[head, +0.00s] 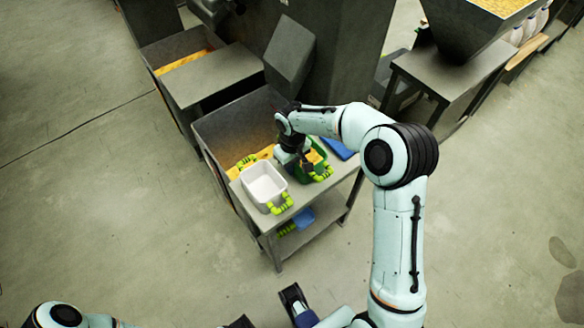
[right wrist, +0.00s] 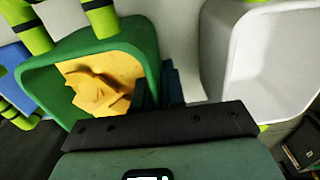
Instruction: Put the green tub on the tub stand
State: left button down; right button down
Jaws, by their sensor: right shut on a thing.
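The green tub (head: 321,172) has lime handles and holds yellow chunks. It is at the right part of a small grey table (head: 306,193) with a lower shelf, which looks like the tub stand. My right gripper (head: 303,164) reaches down at the tub's left side and partly hides it. In the right wrist view the dark fingers (right wrist: 160,88) are shut on the side wall of the green tub (right wrist: 105,50). I cannot tell whether the tub touches the tabletop.
A white tub (head: 264,184) with lime handles stands on the table left of the green one. A blue tub (head: 338,149) lies behind right, another blue one (head: 303,217) on the lower shelf. A grey bin (head: 236,118) and machine stand behind. Floor right is clear.

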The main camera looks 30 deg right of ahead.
jog(key=shift+f, duration=0.65)
jog(key=shift+f, duration=0.15)
jog(key=c, duration=1.2)
grip_release()
jog(key=shift+r, duration=0.25)
notch_tip(320, 180, up, 12)
jog(key=shift+f+p, duration=0.1)
jog(key=shift+p, duration=0.75)
